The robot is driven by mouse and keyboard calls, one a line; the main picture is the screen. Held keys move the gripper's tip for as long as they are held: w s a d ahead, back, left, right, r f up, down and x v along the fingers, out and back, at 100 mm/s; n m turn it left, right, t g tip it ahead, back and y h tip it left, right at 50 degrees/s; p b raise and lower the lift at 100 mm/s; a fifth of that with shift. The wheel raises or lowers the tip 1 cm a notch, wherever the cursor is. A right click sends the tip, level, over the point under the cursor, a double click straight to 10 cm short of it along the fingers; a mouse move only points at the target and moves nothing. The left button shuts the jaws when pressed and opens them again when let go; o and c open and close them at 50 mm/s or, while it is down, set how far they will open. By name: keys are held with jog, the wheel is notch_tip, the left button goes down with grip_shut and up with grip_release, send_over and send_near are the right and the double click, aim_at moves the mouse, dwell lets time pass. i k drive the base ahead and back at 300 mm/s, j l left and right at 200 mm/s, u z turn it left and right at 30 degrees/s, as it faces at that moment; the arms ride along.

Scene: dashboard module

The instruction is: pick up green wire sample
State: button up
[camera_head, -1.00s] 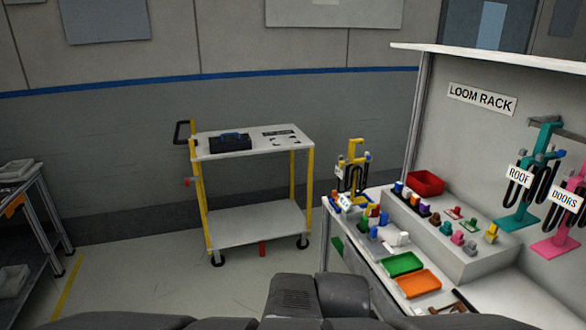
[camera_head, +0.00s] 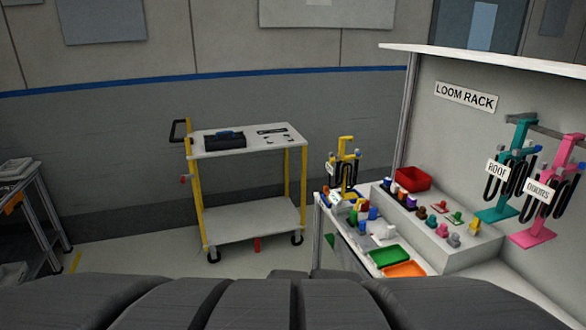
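I cannot pick out the green wire sample for certain. A small flat green piece (camera_head: 457,217) lies on the raised white step of the bench at the right, beside a similar red piece (camera_head: 440,207). Both are too small to tell what they are. Several spool-like coloured items (camera_head: 400,195) stand at the step's left end. My gripper is not in view. Dark parts of my own body fill the bottom of the picture and hide the near end of the bench.
A green tray (camera_head: 390,255) and a partly hidden orange tray (camera_head: 404,269) lie on the bench's near part. A red bin (camera_head: 412,179) sits on the step. Yellow, teal and pink stands hold dark loops.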

aim_at(353, 216)
jog(key=z, duration=0.5)
jog(key=i, duration=0.2)
jog(key=i+u, duration=0.4)
jog(key=i, duration=0.9)
